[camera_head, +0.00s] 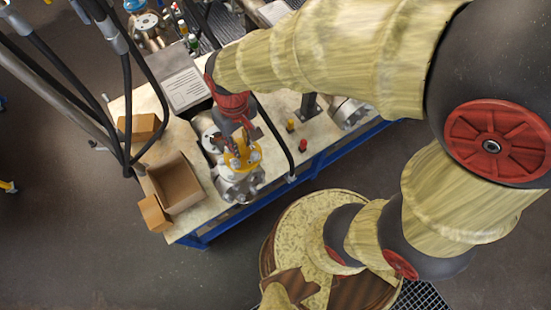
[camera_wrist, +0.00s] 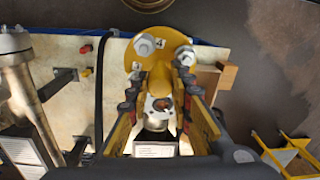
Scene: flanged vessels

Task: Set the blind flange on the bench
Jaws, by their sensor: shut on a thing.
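The blind flange is a yellow disc with a yellow grip (camera_wrist: 160,76). It shows at the top middle of the wrist view, with silver bolts and small numbered tags on its face. My gripper (camera_wrist: 158,82) is shut on that grip, one finger on each side. In the head view the yellow flange (camera_head: 242,158) is under my gripper (camera_head: 238,136), over a silver flanged vessel (camera_head: 237,187) on the bench (camera_head: 192,222). I cannot tell whether flange and vessel touch. A silver part with a round opening (camera_wrist: 160,104) shows between my fingers.
An open cardboard box (camera_head: 175,186) stands left of the vessel. A second silver fitting (camera_head: 348,113), a yellow item (camera_head: 290,125) and a red item (camera_head: 303,146) are to the right. A black hose crosses the bench. Some cream bench top between them is bare.

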